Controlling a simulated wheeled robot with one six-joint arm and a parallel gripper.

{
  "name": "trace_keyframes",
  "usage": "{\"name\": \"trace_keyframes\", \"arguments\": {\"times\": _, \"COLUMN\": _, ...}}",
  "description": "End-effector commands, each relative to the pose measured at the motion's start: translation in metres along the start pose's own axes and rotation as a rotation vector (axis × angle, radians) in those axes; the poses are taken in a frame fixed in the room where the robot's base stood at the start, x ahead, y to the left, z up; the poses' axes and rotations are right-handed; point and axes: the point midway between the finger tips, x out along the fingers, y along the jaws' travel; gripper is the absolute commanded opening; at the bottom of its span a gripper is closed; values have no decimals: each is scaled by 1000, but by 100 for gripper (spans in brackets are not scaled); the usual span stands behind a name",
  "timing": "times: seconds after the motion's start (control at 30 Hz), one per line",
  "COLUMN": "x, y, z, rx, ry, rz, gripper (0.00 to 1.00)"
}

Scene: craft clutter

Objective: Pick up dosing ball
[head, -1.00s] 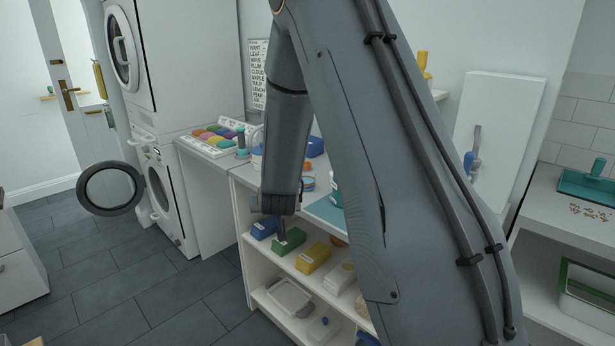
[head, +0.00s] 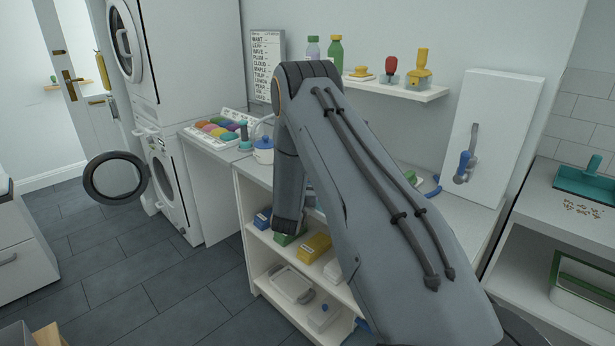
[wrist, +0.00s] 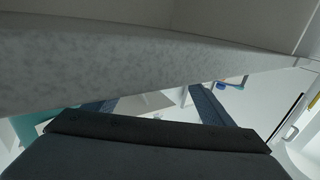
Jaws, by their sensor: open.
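I cannot make out a dosing ball for sure in either view. My gripper (wrist: 155,102) shows in the wrist view with its two dark fingers spread apart and nothing seen between them. A pale speckled board edge crosses above the fingers, very close to the camera. A small blue and green item (wrist: 224,86) lies beyond the right finger, too small to name. In the head view my arm's end hangs in front of the white shelf unit (head: 244,214), by its upper shelf, and the fingers are hidden there.
Blue (head: 262,218), green (head: 284,239) and yellow boxes (head: 314,248) stand on the upper shelf. A white lidded container (head: 290,284) sits below. A blue-lidded pot (head: 263,151) stands on the counter.

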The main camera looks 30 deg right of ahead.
Motion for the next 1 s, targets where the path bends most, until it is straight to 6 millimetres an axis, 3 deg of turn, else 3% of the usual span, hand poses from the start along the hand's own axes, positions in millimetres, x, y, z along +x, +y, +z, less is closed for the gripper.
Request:
{"name": "trace_keyframes", "arguments": {"times": 0.3, "x": 39, "y": 4, "z": -1, "rx": 1, "ry": 1, "rz": 0, "gripper": 76}}
{"name": "trace_keyframes", "arguments": {"times": 0.57, "x": 42, "y": 4, "z": 0, "rx": 0, "ry": -1, "rz": 0, "gripper": 76}}
{"name": "trace_keyframes", "arguments": {"times": 0.87, "x": 41, "y": 4, "z": 0, "rx": 0, "ry": -1, "rz": 0, "gripper": 30}}
{"name": "trace_keyframes", "arguments": {"times": 1.0, "x": 41, "y": 4, "z": 0, "rx": 1, "ry": 0, "rz": -1, "gripper": 30}}
